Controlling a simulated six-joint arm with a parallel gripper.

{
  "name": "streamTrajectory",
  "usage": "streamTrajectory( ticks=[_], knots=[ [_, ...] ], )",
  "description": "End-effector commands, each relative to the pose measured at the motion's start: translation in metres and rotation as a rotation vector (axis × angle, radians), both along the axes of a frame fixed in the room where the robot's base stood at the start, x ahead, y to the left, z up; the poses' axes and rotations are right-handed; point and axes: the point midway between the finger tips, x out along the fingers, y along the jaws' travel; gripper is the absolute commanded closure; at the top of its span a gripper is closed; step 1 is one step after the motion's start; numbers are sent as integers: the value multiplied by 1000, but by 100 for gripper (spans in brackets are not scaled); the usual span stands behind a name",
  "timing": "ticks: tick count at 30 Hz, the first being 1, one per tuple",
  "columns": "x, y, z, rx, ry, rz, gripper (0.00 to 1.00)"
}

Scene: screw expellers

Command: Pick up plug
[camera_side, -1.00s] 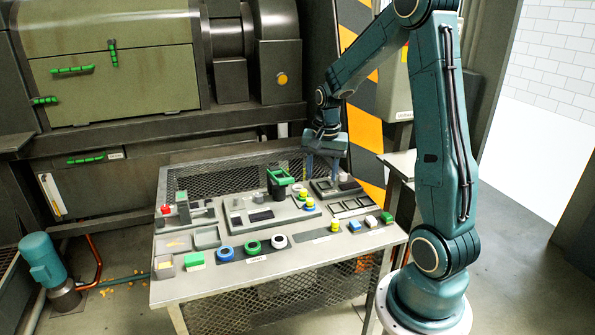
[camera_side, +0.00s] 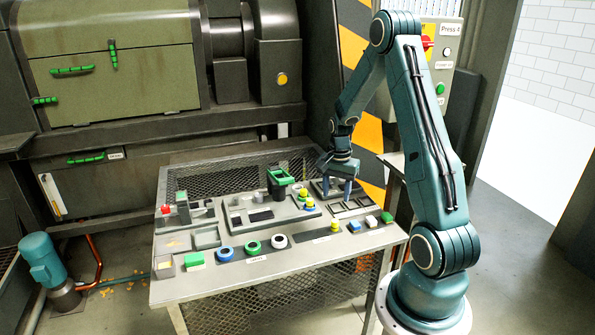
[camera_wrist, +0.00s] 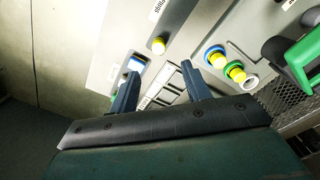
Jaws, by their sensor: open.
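My gripper (camera_side: 336,197) is open and empty, low over the right part of the bench, above the slotted tray (camera_side: 350,209). In the wrist view its two fingers (camera_wrist: 160,74) are spread, with the tray partly hidden behind them. I cannot tell which piece is the plug. Yellow-topped pieces stand nearby: one in a blue ring (camera_wrist: 215,57), one in a green ring (camera_wrist: 237,73), and a single yellow knob (camera_wrist: 158,45). In the side view they show left of my gripper (camera_side: 309,204) and at the bench front (camera_side: 335,226). No piece is between the fingers.
Blue (camera_side: 225,254), green (camera_side: 253,247) and white (camera_side: 280,241) rings sit along the front. A green-topped black holder (camera_side: 279,180) stands mid-bench, left of my gripper. Small blue, white and green blocks lie front right (camera_side: 371,221). A mesh panel (camera_side: 225,180) backs the bench.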

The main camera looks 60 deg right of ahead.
Motion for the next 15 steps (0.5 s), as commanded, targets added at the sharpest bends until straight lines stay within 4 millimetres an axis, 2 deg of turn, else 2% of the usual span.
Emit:
streamTrajectory(
  ticks=[9,15],
  knots=[
    [-1,1,-46,3,3,1,52],
    [0,0,-61,1,1,1,52]
  ],
)
